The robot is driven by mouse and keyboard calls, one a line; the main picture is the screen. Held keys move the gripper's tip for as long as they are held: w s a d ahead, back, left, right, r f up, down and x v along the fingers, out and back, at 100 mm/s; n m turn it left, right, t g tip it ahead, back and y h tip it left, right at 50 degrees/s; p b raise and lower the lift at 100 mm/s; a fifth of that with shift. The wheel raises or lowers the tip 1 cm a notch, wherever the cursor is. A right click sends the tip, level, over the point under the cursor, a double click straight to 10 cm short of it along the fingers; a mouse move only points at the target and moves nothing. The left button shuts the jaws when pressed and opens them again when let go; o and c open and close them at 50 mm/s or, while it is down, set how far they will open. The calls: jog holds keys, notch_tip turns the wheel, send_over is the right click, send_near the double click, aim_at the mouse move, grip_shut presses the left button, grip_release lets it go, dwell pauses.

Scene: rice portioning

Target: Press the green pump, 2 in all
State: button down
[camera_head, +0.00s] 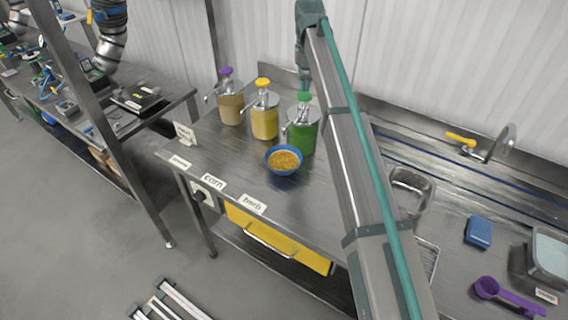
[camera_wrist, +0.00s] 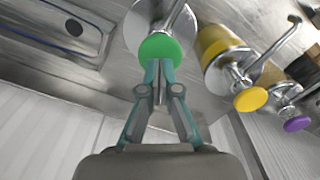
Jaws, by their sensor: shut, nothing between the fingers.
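The green pump (camera_head: 303,131) is a jar of green sauce with a steel pump and a green knob, at the right end of a row of three pumps. In the wrist view its round green knob (camera_wrist: 160,48) lies right at my fingertips. My gripper (camera_wrist: 159,68) is shut and empty, its tips over or against the edge of the knob; I cannot tell if they touch. In the head view my arm comes down just above the green knob, and the gripper is mostly hidden.
The yellow pump (camera_head: 265,115) and the purple pump (camera_head: 229,102) stand to the left. A blue bowl (camera_head: 284,170) of grain sits in front of the green pump. A blue sponge (camera_head: 478,232) and a purple scoop (camera_head: 505,294) lie at right.

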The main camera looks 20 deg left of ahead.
aim_at(304, 95)
jog(key=shift+f, duration=0.15)
jog(key=shift+s+f+b, duration=0.1)
jog(key=shift+f+b, duration=0.35)
jog(key=shift+f, duration=1.6)
jog(key=shift+r, duration=0.1)
jog(key=shift+r+p, duration=1.15)
jog(key=shift+r, duration=1)
jog(key=shift+f, duration=0.3)
jog(key=shift+f+b, duration=0.5)
jog(key=shift+f, duration=1.4)
jog(key=shift+r+p, duration=1.1)
jog(key=shift+r, duration=1.1)
